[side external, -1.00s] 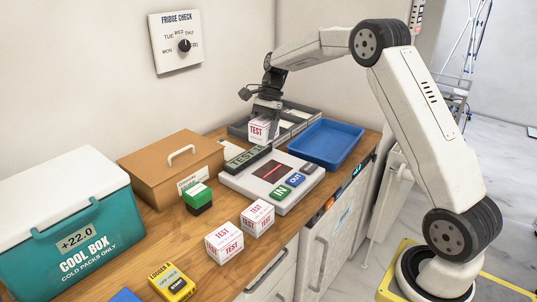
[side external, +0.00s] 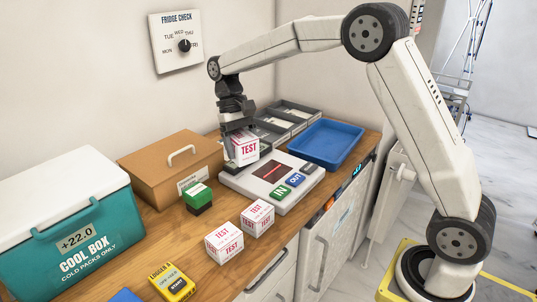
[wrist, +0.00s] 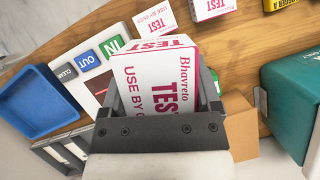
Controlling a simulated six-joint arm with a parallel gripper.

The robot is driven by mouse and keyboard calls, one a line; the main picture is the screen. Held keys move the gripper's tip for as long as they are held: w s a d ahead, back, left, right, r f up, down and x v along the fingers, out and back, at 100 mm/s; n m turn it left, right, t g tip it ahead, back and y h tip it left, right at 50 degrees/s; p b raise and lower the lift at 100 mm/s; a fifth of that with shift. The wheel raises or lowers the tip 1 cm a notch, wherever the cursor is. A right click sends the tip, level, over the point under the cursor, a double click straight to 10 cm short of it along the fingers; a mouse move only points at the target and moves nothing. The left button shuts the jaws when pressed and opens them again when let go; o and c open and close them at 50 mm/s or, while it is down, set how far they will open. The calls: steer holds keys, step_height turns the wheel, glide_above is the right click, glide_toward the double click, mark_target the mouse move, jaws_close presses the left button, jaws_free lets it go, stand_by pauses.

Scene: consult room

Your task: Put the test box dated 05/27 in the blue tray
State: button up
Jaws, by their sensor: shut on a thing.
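My gripper (side external: 241,149) is shut on a white test box with red lettering (side external: 245,150), held over the left part of the scanner. In the wrist view the held box (wrist: 155,90) shows "TEST" and "USE BY", with the date cut off by the gripper. The blue tray (side external: 326,143) is empty, at the counter's right; it also shows in the wrist view (wrist: 38,102). Two more test boxes, one (side external: 257,217) and another (side external: 224,243), stand on the counter in front; their dates are too small to read.
A scanner with IN and OUT buttons (side external: 262,195) lies below the gripper. Grey compartment trays (side external: 290,118) are behind. A brown lidded box (side external: 165,165), a green block (side external: 197,197), a teal cool box (side external: 80,235) and a yellow logger (side external: 171,283) are left and in front.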

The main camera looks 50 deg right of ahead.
steer(key=shift+s+f+m+y, duration=0.65)
steer(key=shift+s+m, duration=0.15)
steer(key=shift+m, duration=0.4)
steer(key=s+f+m+t+y, duration=0.2)
steer(key=s+f+m+t, duration=0.2)
steer(key=s+m, duration=0.3)
steer(key=shift+s+f+m, duration=0.4)
steer(key=shift+f+m, duration=0.45)
steer(key=shift+m, duration=1.75)
steer(key=shift+d, duration=0.1)
steer(key=w+f, duration=0.3)
steer(key=w, duration=0.1)
steer(key=w+f, duration=0.3)
steer(key=w, duration=0.2)
steer(key=w+f, duration=0.3)
steer(key=w, duration=0.1)
steer(key=shift+w+f, duration=0.15)
steer(key=shift+w, duration=0.1)
